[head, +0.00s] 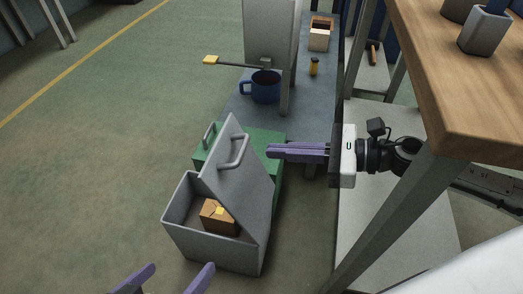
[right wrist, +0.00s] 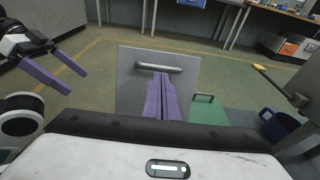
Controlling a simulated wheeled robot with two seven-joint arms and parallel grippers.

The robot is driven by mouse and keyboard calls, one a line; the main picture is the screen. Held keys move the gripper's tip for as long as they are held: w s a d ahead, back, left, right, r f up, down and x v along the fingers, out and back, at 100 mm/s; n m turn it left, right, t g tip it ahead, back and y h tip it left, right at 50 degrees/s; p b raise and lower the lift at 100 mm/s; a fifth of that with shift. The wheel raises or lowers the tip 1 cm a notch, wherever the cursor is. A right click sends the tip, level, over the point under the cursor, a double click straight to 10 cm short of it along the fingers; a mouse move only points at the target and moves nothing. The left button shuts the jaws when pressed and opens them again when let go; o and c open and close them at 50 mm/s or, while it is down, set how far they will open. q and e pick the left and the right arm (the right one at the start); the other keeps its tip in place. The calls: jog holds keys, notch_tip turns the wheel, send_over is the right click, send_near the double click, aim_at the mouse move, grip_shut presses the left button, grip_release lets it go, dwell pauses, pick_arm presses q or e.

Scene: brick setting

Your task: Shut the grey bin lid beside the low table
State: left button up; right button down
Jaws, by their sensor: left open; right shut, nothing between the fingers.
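The grey bin (head: 185,232) stands on the floor with its top open. A brown box with a yellow piece (head: 218,215) lies inside. The grey lid (head: 238,185) stands raised and tilted, with a bar handle (head: 236,152) on its face; lid (right wrist: 185,62) and handle (right wrist: 158,68) also show in the right wrist view. My right gripper (head: 270,151) is shut and empty, its purple fingers pointing at the lid's handle side; whether they touch is unclear. My left gripper (head: 172,277) is open and empty in front of the bin, and it shows at left in the right wrist view (right wrist: 75,77).
A green crate (head: 262,143) stands right behind the bin. Behind it a low blue-grey table (head: 238,106) bears a blue mug (head: 265,87). A wooden-topped table (head: 455,95) with a grey leg rises at right. Open floor lies left.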

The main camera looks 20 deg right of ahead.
jog(key=shift+x, duration=2.3)
